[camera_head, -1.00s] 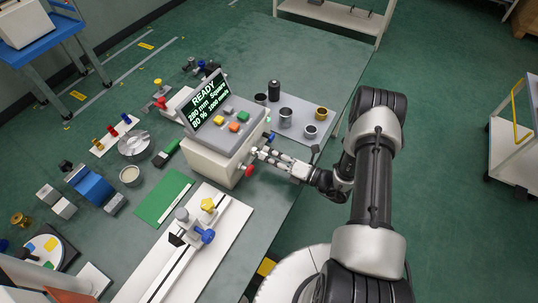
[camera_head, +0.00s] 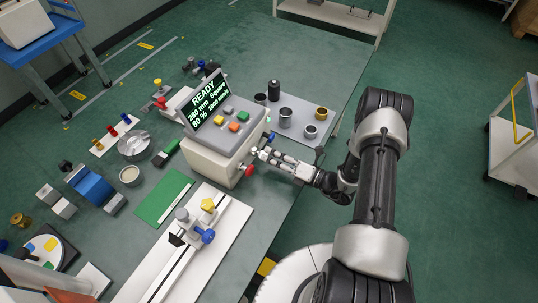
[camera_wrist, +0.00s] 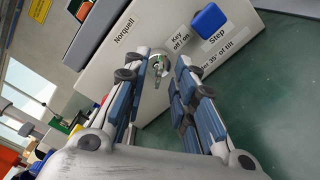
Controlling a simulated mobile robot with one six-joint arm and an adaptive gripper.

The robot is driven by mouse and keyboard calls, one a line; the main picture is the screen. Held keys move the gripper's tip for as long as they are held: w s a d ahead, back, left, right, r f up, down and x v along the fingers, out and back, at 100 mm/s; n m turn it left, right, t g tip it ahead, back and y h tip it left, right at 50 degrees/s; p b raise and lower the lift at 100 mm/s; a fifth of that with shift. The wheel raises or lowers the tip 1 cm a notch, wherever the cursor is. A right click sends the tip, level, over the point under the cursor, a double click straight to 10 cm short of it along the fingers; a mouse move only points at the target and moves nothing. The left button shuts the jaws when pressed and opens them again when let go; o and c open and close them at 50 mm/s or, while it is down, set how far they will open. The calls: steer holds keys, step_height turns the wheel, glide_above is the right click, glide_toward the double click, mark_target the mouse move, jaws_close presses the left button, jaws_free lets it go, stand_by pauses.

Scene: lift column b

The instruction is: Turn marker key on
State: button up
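The marker controller is a light grey box (camera_head: 212,165) with a "READY" screen (camera_head: 207,103) on the table. Its side face, labelled "Norquell", fills the upper wrist view. A small metallic key (camera_wrist: 160,66) sticks out of that face, beside the label "Key off / on" (camera_wrist: 181,39). My gripper (camera_wrist: 160,74) is open, with one finger on each side of the key; a gap seems to show on both sides. The head view shows my gripper (camera_head: 266,154) at the box's right side, where the key is too small to make out.
A blue "Step" button (camera_wrist: 209,19) sits close to the key. A tray (camera_head: 300,136) with dark cylinders and a brass-coloured part lies behind. Open floor is to the right.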

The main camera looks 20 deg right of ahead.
steer(key=v, duration=1)
steer(key=shift+s+d, duration=0.25)
steer(key=shift+s, duration=0.05)
steer(key=s+a+r+n+g+h, duration=0.1)
steer(key=s+a+r+n+g, duration=0.2)
steer(key=a+r+n+g, duration=0.55)
steer(key=s+a+r+n+g, duration=0.3)
steer(key=r+n+g, duration=0.2)
steer(key=r+n, duration=0.65)
steer(key=s+d+r+n+t+h, duration=0.2)
steer(key=s+r+n+t+h, duration=0.3)
steer(key=s+r+n+h, duration=0.6)
steer(key=s+r+n, duration=0.1)
steer(key=n, duration=0.7)
steer(key=shift+s+r+h, duration=0.2)
steer(key=shift+r+h, duration=0.1)
steer(key=shift+h, duration=0.1)
steer(key=shift+a, duration=0.1)
